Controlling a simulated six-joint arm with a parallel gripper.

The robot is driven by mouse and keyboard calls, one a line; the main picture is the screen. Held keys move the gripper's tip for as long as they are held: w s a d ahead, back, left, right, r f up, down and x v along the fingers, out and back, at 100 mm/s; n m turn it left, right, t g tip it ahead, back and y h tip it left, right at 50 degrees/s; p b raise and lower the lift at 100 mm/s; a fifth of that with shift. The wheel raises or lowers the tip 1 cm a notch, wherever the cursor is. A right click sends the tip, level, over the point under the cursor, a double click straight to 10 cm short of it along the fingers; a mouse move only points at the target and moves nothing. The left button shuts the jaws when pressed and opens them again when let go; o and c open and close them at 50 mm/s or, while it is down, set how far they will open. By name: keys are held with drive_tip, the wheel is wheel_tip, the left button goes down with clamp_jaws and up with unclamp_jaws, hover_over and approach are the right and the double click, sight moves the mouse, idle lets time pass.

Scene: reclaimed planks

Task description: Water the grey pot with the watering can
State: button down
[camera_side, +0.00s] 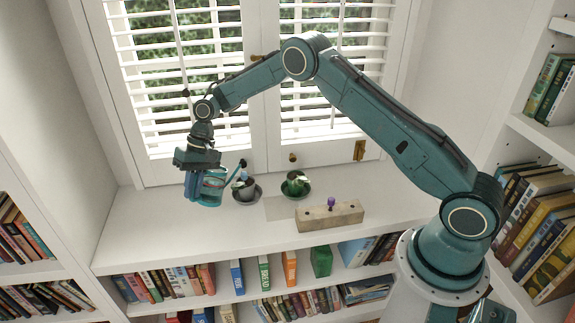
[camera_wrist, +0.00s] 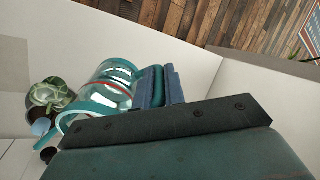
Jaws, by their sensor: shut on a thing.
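My gripper (camera_side: 192,186) is shut on the watering can (camera_side: 212,188), a clear vessel with teal trim and a red line. The can looks roughly upright, just above or on the white sill; I cannot tell which. Its thin spout rises right, its tip close to the grey pot (camera_side: 246,194). The pot stands on a dark saucer with a plant in it, partly behind the spout. In the wrist view the can (camera_wrist: 112,88) sits beside my fingers (camera_wrist: 165,86). Its round blue spout end (camera_wrist: 41,127) is at lower left. No water is visible.
A green pot with a plant (camera_side: 296,186) stands on a saucer right of the grey pot. A pale block (camera_side: 328,216) with a small purple item is in front of it. Shuttered windows stand close behind. The left of the sill (camera_side: 140,235) is clear.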

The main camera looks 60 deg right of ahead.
drive_tip(key=a+f+h, duration=0.1)
drive_tip(key=f, duration=0.2)
drive_tip(key=a+f+h, duration=0.1)
drive_tip(key=f, duration=0.2)
drive_tip(key=a+f+h, duration=0.1)
drive_tip(key=f, duration=0.1)
drive_tip(key=shift+f, duration=0.4)
drive_tip(key=shift+a+f+h, duration=0.1)
drive_tip(key=shift+a+h, duration=0.1)
drive_tip(key=shift+h, duration=0.1)
drive_tip(key=shift+a+f+h, duration=0.45)
drive_tip(key=shift+f+h, duration=0.1)
drive_tip(key=shift+h, duration=0.15)
drive_tip(key=shift+r, duration=0.1)
idle(0.7)
